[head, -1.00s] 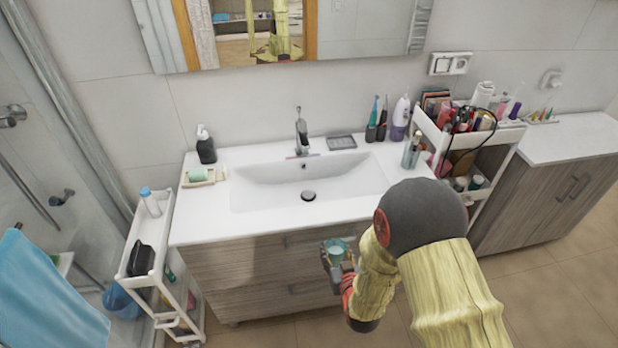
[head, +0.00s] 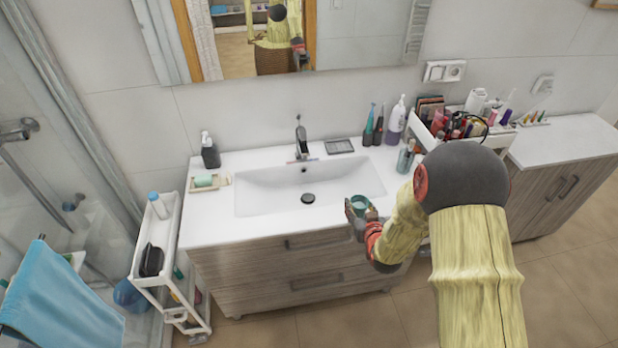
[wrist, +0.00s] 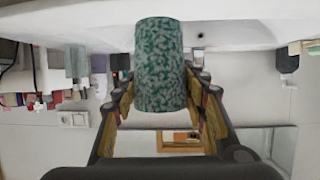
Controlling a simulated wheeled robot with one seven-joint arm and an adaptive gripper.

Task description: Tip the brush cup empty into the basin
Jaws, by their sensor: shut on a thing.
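The brush cup (head: 359,201) is a small teal cup; in the wrist view it is green with pale speckles (wrist: 160,62). My gripper (head: 362,211) is shut on its sides, with a finger on each side in the wrist view (wrist: 158,85). What is inside is too small to tell. The white basin (head: 270,192) is sunk in the counter, behind and left of the cup, with a dark drain in it.
The faucet (head: 301,140) stands behind the basin. A soap dispenser (head: 209,152) and soap dish (head: 205,183) are at left. Bottles (head: 396,120) and a glass with items (head: 405,158) are at right, near a loaded cart (head: 428,130). The space above the basin is clear.

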